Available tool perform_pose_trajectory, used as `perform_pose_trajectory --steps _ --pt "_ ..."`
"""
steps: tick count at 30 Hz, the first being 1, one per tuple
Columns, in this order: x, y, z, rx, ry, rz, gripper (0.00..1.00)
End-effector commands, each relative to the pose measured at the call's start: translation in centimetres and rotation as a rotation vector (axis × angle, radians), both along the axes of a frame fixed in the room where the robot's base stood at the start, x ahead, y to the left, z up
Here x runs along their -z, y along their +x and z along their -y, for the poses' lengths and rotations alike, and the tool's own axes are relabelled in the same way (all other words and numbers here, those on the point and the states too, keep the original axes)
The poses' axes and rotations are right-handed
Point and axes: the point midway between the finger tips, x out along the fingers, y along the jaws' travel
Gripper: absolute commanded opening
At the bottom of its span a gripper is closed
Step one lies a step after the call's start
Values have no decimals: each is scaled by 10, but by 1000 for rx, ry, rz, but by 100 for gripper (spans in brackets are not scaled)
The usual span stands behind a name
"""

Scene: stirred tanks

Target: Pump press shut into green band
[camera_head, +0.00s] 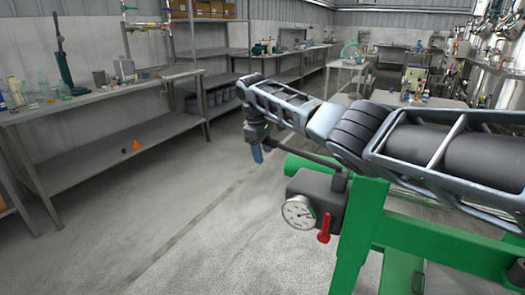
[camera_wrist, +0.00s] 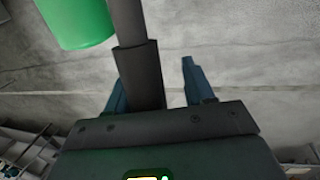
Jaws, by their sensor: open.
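The hand pump is a dark grey block (camera_head: 318,192) on a green press frame (camera_head: 362,225). A round white gauge (camera_head: 298,212) is on its front; its needle and band are too small to read. A red knob (camera_head: 324,226) sits beside the gauge. A dark lever (camera_head: 318,158) runs from the pump up and left towards my gripper (camera_head: 263,151). In the wrist view, the lever's thicker grip (camera_wrist: 139,75) lies between the open fingers of my gripper (camera_wrist: 154,72), nearer the left finger. Contact with the lever cannot be told.
A green cylinder (camera_wrist: 78,20) is close to the lever in the wrist view. A metal bench (camera_head: 100,92) with glassware stands along the left wall. Orange cones (camera_head: 136,145) are on its lower shelf. The floor between bench and press is clear.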

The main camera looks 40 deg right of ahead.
Motion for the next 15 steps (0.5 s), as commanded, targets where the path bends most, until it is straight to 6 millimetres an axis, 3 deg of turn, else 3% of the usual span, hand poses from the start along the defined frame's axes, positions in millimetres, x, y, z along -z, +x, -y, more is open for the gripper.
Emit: perform_pose_trajectory --steps 5,15 --pt "-14 0 -4 -2 1 3 53" --pt "-66 1 -17 -8 1 4 53"
